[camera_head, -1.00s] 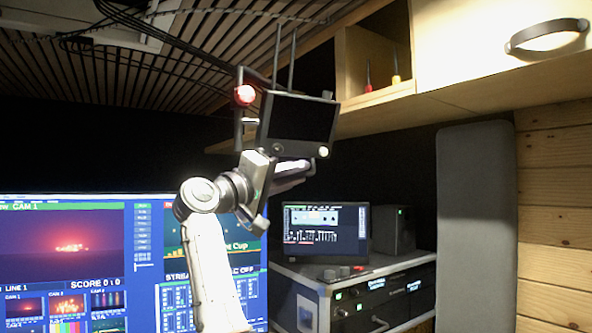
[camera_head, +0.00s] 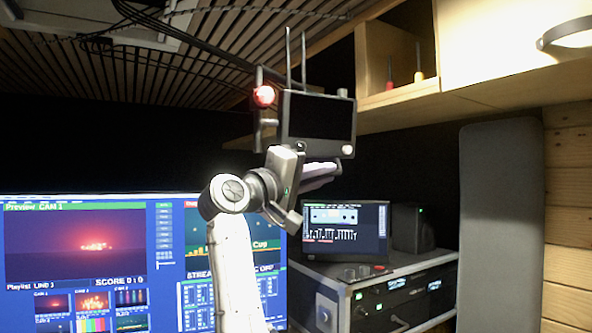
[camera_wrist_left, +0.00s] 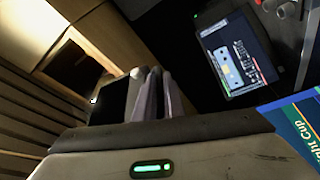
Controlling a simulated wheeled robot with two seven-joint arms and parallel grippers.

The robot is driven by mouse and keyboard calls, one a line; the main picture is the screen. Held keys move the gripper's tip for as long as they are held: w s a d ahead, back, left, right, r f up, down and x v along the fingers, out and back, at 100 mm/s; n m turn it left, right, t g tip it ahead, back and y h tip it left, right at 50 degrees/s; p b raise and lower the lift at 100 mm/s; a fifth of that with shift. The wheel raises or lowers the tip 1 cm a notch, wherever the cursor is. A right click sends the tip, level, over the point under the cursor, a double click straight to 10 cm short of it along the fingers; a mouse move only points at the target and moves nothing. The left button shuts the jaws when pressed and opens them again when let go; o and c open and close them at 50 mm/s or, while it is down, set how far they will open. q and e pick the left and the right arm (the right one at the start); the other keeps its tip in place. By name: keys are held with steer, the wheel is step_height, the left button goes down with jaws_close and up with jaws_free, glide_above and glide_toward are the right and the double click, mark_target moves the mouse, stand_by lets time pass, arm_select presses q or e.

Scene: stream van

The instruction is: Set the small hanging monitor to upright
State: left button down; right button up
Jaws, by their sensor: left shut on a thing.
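The small hanging monitor (camera_head: 318,117) has a dark screen and hangs from thin rods under the slatted ceiling. In the head view it faces me almost level, its top edge sloping slightly down to the right. My left gripper (camera_head: 328,171) is shut on it at its lower edge; the exact contact is partly hidden by the gripper's body. In the left wrist view the monitor's dark face (camera_wrist_left: 110,98) shows left of the close-set fingers (camera_wrist_left: 160,90). My right gripper is not in view.
A red lamp (camera_head: 264,96) is just left of the monitor. A wooden shelf (camera_head: 400,98) and cupboard are close on the right. A large screen (camera_head: 85,245), a laptop-like display (camera_head: 346,228) and a rack (camera_head: 385,300) stand below.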

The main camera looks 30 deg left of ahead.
arm_select(q)
steer(key=shift+s+d+r, duration=0.15)
steer(key=shift+s+d, duration=0.15)
steer(key=shift+d, duration=0.4)
steer(key=c, duration=2.1)
jaws_free()
steer(key=shift+a, duration=0.1)
steer(key=b+v, duration=0.2)
steer(key=v, duration=0.8)
steer(key=shift+s+b, duration=0.1)
steer(key=shift+b, duration=0.2)
